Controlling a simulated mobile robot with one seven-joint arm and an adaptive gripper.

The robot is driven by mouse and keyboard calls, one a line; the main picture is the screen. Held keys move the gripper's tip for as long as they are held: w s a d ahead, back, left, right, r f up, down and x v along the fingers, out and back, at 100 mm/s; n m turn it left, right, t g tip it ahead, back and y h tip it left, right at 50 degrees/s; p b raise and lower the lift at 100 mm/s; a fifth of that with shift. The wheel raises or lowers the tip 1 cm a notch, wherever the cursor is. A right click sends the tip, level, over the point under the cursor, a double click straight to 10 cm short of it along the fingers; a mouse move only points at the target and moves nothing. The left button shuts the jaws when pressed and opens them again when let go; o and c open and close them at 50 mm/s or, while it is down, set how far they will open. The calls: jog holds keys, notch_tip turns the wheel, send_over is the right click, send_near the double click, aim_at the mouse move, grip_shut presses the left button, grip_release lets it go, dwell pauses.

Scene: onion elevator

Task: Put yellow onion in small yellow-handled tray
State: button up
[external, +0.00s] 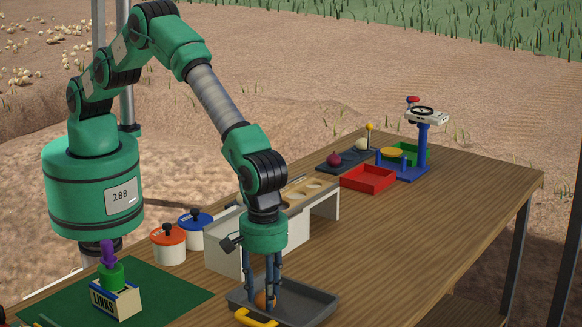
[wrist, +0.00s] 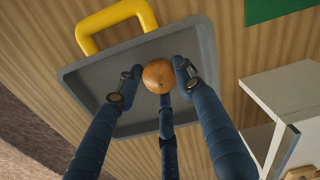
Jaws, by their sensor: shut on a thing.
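The yellow onion (wrist: 158,76) is orange-brown and sits between the fingers of my gripper (wrist: 160,88) in the wrist view. My gripper (external: 264,296) points down over the tray in the external view, with its fingers closed around the onion (external: 263,300). The small grey tray (external: 318,303) lies on the table and has a yellow handle (external: 256,318) at its near side. In the wrist view the tray (wrist: 88,74) is right behind the onion, with the handle (wrist: 112,18) at the top. Whether the onion touches the tray floor I cannot tell.
A white stand with holes (external: 325,203) is just behind the tray. An orange-lidded pot (external: 168,245) and a blue-lidded pot stand left of it. A red tray (external: 368,178), green tray and blue scale (external: 423,150) are farther back. The table's right side is clear.

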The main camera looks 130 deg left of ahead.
jog(key=shift+f, duration=0.15)
jog(key=o, duration=1.2)
jog(key=shift+c, duration=0.2)
notch_tip(320, 180, up, 12)
jog(key=p, duration=0.3)
jog(key=shift+r, duration=0.3)
